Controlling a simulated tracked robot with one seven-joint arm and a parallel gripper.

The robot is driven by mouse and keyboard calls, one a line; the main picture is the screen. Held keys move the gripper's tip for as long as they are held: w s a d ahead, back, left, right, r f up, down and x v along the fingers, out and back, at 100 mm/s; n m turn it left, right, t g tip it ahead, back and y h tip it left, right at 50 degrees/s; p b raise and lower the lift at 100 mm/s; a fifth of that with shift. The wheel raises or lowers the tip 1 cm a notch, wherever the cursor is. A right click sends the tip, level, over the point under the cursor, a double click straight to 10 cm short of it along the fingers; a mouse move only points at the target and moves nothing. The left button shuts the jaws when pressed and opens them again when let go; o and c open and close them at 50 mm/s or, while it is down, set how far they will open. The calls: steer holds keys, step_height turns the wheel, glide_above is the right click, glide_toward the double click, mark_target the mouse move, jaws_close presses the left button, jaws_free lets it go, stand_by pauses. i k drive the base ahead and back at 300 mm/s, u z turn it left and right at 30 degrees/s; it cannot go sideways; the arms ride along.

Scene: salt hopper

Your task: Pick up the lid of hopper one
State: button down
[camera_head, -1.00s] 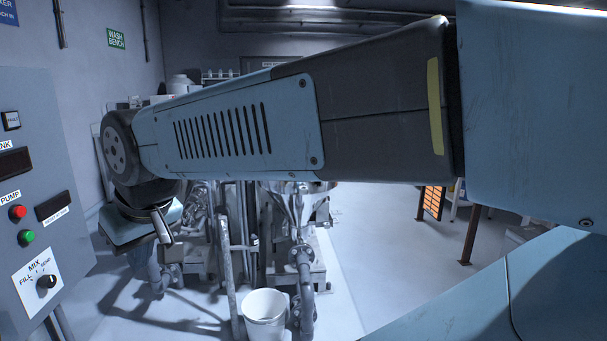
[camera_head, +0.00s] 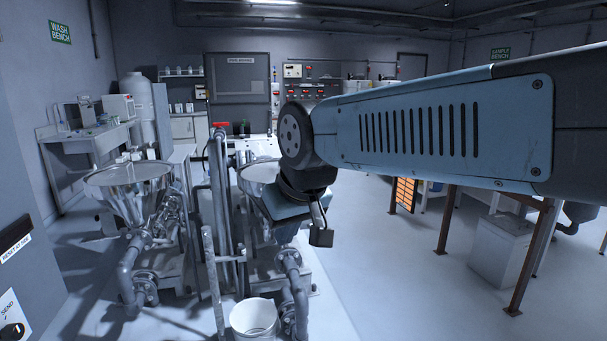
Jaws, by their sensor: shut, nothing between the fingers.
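Two steel funnel hoppers stand side by side. The left hopper (camera_head: 133,200) shows whole, with a flat, pale round top (camera_head: 128,175); I cannot tell if that is a lid or the contents. The right hopper (camera_head: 254,178) is partly hidden behind my wrist. I can read no number on either hopper, so I cannot tell which is hopper one. My gripper (camera_head: 321,238) points down and looks shut and empty. In the picture it lies just right of the right hopper, and its distance from the hopper is unclear.
Pipework (camera_head: 140,275) runs below the hoppers, with upright posts (camera_head: 222,230) between them. A white bucket (camera_head: 254,318) stands on the floor in front. A wash bench (camera_head: 85,135) is at the back left. Brown table legs (camera_head: 447,220) and a pale box (camera_head: 500,250) stand right. The floor between is clear.

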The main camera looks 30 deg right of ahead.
mark_target(264, 173)
steer(key=z, duration=0.6)
steer(key=k, duration=0.8)
steer(key=z, duration=0.2)
steer(key=i, duration=1.35)
steer(key=z, duration=0.35)
